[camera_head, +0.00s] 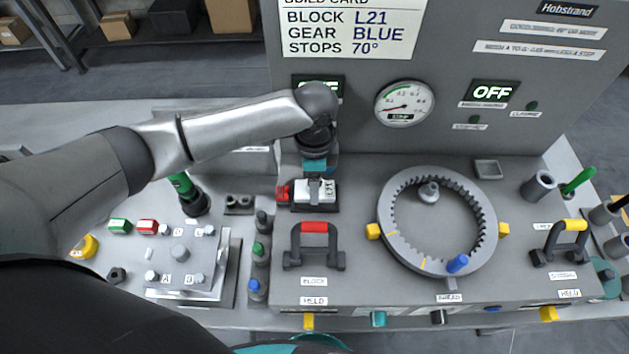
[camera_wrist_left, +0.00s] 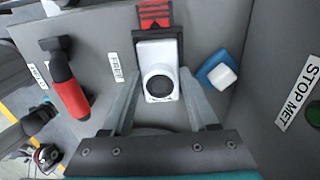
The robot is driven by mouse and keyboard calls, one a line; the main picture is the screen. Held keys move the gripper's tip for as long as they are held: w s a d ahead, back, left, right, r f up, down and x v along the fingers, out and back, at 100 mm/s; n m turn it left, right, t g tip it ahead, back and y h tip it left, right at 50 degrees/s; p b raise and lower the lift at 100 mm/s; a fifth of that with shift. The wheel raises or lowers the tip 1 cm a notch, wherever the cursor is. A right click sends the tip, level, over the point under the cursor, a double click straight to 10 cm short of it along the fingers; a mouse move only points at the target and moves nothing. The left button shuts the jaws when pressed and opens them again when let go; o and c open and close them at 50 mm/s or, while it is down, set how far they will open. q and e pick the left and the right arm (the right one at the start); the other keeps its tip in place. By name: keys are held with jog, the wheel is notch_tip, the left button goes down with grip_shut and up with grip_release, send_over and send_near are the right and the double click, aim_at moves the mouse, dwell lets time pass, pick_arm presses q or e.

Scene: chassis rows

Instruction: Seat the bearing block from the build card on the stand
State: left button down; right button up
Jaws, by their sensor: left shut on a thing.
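The build card (camera_head: 350,30) on the back panel reads block L21, gear blue, stops 70°. My left gripper (camera_head: 315,180) points down and is shut on the light-grey bearing block (camera_head: 327,192), marked L21. The block is at the dark stand (camera_head: 322,208) with the red end piece (camera_head: 283,193). In the left wrist view the block (camera_wrist_left: 160,52) shows a round dark bore, with a finger on each side; the red piece (camera_wrist_left: 153,18) lies just beyond it. I cannot tell whether the block rests fully down. My right gripper is out of view.
A red-handled clamp (camera_head: 314,228) stands in front of the stand, above the labels BLOCK and HELD. A toothed ring (camera_head: 388,235) with yellow stops is to the right. A blue-and-white piece (camera_wrist_left: 218,70) sits beside the block. A fixture plate (camera_head: 190,260) is at left.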

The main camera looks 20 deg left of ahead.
pick_arm(q)
jog(key=shift+r, duration=0.1)
dwell(0.3)
jog(key=shift+p, duration=0.5)
jog(key=shift+f, duration=0.85)
jog(key=shift+f, duration=0.25)
dwell(0.4)
jog(key=shift+f, duration=0.3)
jog(key=shift+b, duration=0.3)
jog(key=shift+c, duration=1)
grip_release()
jog(key=shift+f, duration=0.15)
jog(key=shift+o, duration=0.5)
jog(key=shift+s, duration=0.2)
